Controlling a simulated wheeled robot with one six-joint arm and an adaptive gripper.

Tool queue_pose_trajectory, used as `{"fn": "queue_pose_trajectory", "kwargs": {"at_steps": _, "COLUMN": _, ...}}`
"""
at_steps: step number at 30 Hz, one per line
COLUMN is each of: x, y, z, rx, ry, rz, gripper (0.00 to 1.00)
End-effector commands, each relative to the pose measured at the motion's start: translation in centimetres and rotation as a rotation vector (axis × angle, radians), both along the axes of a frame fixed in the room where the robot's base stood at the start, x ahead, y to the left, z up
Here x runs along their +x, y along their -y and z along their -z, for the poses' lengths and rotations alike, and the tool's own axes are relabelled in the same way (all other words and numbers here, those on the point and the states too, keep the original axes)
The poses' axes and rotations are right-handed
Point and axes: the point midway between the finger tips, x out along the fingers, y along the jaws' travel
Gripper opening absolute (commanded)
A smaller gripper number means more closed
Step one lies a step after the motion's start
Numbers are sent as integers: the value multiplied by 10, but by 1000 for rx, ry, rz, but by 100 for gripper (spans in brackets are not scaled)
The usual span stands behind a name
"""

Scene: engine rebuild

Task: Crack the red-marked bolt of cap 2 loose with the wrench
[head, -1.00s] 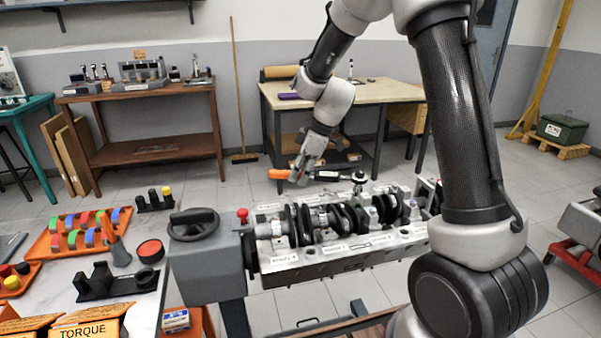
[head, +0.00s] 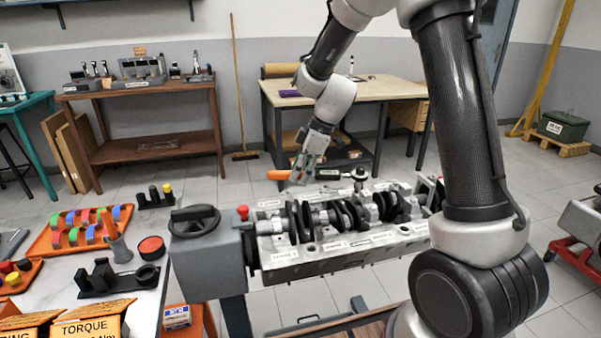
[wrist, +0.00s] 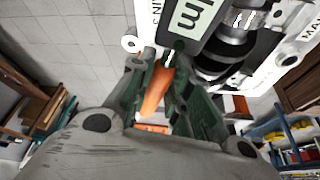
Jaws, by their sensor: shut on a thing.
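My gripper (head: 302,172) is shut on the torque wrench, around its handle end behind the engine block. The wrench's orange grip (head: 279,175) sticks out to the left, and its dark shaft runs right to the ratchet head (head: 360,174) above the block. The wrist view shows the orange grip (wrist: 156,92) between my fingers and the dark wrench body (wrist: 187,22) with an "Nm" label. The engine block (head: 325,262) carries the crankshaft (head: 327,216) and bearing caps. The ratchet head is over one cap, but I cannot tell which. I cannot make out the red-marked bolt.
A grey stand with a black handwheel (head: 194,220) and red knob holds the block's left end. A tray of coloured bearing shells (head: 45,240) and black holders stand on the left bench. A wooden-topped desk (head: 375,90) stands behind my gripper.

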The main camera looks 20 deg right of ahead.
Motion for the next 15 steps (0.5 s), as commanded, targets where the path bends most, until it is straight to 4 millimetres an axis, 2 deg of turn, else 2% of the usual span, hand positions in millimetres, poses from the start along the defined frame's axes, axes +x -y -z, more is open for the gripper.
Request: {"fn": "queue_pose_trajectory", "kwargs": {"at_steps": 15, "x": -9, "y": -2, "z": 0, "rx": -1, "ry": -1, "rz": -53, "gripper": 0}}
